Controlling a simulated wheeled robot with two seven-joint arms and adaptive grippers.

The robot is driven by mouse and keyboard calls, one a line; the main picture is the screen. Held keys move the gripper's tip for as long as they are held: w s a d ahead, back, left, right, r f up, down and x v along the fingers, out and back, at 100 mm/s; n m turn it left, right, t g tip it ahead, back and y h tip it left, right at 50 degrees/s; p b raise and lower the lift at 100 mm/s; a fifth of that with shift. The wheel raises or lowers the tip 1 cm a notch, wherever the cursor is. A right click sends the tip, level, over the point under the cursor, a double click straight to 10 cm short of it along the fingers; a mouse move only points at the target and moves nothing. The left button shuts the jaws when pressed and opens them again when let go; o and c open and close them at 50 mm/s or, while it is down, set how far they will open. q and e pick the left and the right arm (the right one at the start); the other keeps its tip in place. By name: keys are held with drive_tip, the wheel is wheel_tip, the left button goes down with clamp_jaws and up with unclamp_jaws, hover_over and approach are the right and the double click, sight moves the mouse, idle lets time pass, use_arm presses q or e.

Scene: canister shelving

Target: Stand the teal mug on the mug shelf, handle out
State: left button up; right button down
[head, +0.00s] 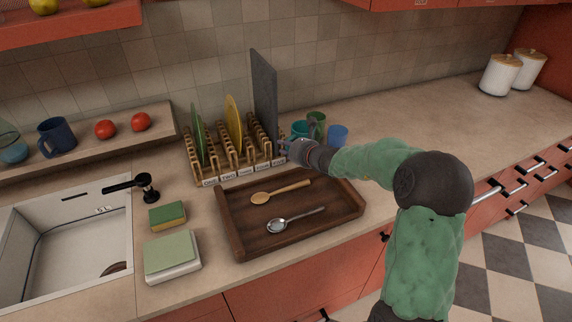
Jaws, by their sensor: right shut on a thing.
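The teal mug (299,128) is on the counter side behind the wooden tray, right of the dish rack, and partly hidden by my right gripper. My right gripper (291,147) is at the mug and appears shut on it; the fingertips are small and partly hidden. I cannot tell which way the handle points or whether the mug touches the counter. A low wooden shelf (85,150) at the left back carries a dark blue mug (57,137); no label shows whether it is the mug shelf. My left gripper is not in view.
A green mug (317,121) and a blue cup (338,134) stand close by the teal mug. The dish rack (236,171) holds upright plates and a grey board (264,95). A tray (348,208) with two spoons lies in front. Two red tomatoes (140,121) sit on the shelf.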

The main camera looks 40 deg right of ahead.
wheel_tip(320, 180, down, 6)
drive_tip(key=shift+r+b, duration=0.1)
drive_tip(key=shift+b, duration=1)
drive_tip(key=c, duration=1.5)
unclamp_jaws()
drive_tip(key=shift+f, duration=0.25)
drive_tip(key=shift+o, duration=0.7)
drive_tip(key=shift+r, duration=0.15)
